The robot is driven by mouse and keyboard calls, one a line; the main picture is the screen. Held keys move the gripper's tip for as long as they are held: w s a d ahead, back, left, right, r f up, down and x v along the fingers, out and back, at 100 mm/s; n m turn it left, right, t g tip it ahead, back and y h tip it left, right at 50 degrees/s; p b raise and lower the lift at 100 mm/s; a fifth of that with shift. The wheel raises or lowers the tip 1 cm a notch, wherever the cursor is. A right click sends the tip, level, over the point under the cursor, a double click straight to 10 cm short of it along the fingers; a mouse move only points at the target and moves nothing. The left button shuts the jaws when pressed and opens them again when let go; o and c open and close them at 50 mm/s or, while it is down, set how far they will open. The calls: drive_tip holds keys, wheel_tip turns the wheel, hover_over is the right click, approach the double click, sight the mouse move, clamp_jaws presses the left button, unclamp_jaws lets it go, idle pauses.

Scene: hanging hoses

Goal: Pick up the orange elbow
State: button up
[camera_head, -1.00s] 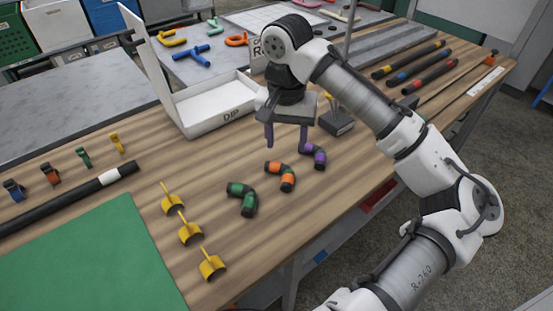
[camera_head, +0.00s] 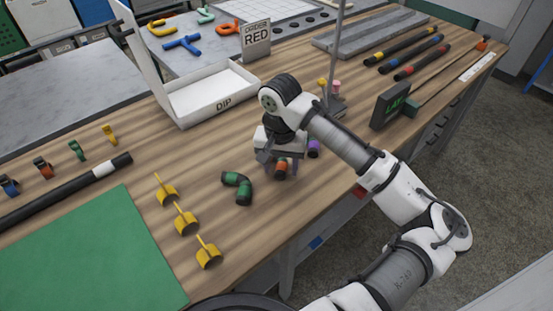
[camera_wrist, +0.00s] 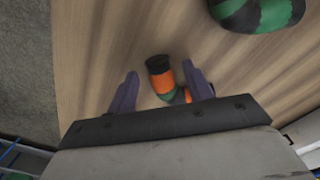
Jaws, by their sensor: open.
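The orange elbow (camera_head: 281,170), banded orange, black and green, lies on the wooden bench. In the head view my gripper (camera_head: 280,163) is low over it and hides much of it. In the wrist view my gripper (camera_wrist: 161,75) is open, with one purple finger on each side of the orange elbow (camera_wrist: 163,82). The elbow's black end lies between the fingertips, with a wider gap on the left; the right finger and gripper body cover part of its other end. Whether the right finger touches it I cannot tell.
A green elbow (camera_head: 238,188) lies to the left and a purple elbow (camera_head: 314,149) close on the right. Yellow clips (camera_head: 186,222) stand nearer the green mat (camera_head: 85,255). A white DIP tray (camera_head: 205,96) and a RED sign (camera_head: 256,40) are behind.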

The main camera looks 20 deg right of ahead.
sight(282, 168)
drive_tip(key=shift+f, duration=0.35)
drive_tip(key=c, duration=1.1)
wheel_tip(282, 168, up, 20)
drive_tip(key=shift+r, duration=0.1)
drive_tip(key=shift+d, duration=0.15)
